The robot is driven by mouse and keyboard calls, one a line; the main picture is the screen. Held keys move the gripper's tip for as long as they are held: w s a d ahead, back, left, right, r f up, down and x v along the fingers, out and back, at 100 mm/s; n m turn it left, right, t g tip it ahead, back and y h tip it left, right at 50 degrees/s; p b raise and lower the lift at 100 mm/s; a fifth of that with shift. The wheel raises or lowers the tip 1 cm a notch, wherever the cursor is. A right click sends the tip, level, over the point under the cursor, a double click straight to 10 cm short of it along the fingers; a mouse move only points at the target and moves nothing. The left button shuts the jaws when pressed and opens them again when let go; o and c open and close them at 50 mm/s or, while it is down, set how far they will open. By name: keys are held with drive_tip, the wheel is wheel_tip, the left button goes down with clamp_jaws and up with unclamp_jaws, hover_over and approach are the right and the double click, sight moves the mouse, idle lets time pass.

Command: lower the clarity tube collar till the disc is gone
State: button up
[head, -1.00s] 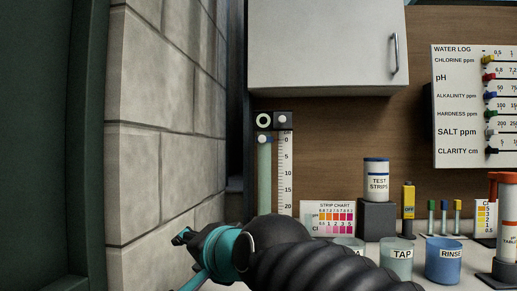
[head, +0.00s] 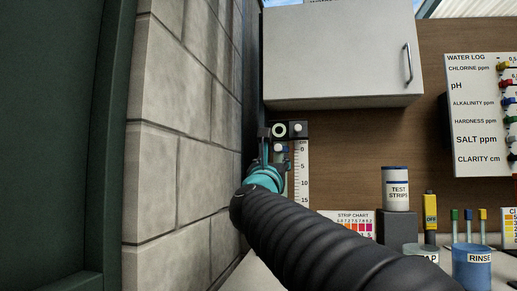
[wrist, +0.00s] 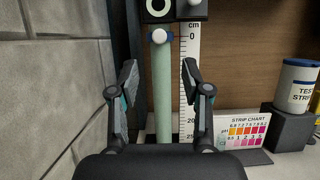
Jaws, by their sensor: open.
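The clarity tube (wrist: 163,100) is a pale green upright column beside a white cm scale (wrist: 188,85). Its collar (wrist: 159,36), a blue band with a white knob, sits near the scale's 0; it shows in the head view (head: 280,149) too. A dark block (wrist: 177,9) above carries a white ring with a dark centre; I cannot tell whether this is the disc. My gripper (wrist: 160,76) is open and empty, its fingers on either side of the tube in the picture, below the collar. Contact is not visible. In the head view my gripper (head: 272,150) hides most of the tube.
A block wall (head: 180,130) stands close on the left, and a white cabinet (head: 340,55) hangs above. To the right are a strip chart (wrist: 247,128), a test-strip jar (head: 396,190) on a dark block, and a rinse cup (head: 472,266). The water log board (head: 480,115) is farther right.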

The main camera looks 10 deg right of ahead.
sight(278, 148)
drive_tip(key=p+x, duration=0.3)
drive_tip(key=x, duration=0.9)
drive_tip(key=shift+p, duration=0.3)
clamp_jaws()
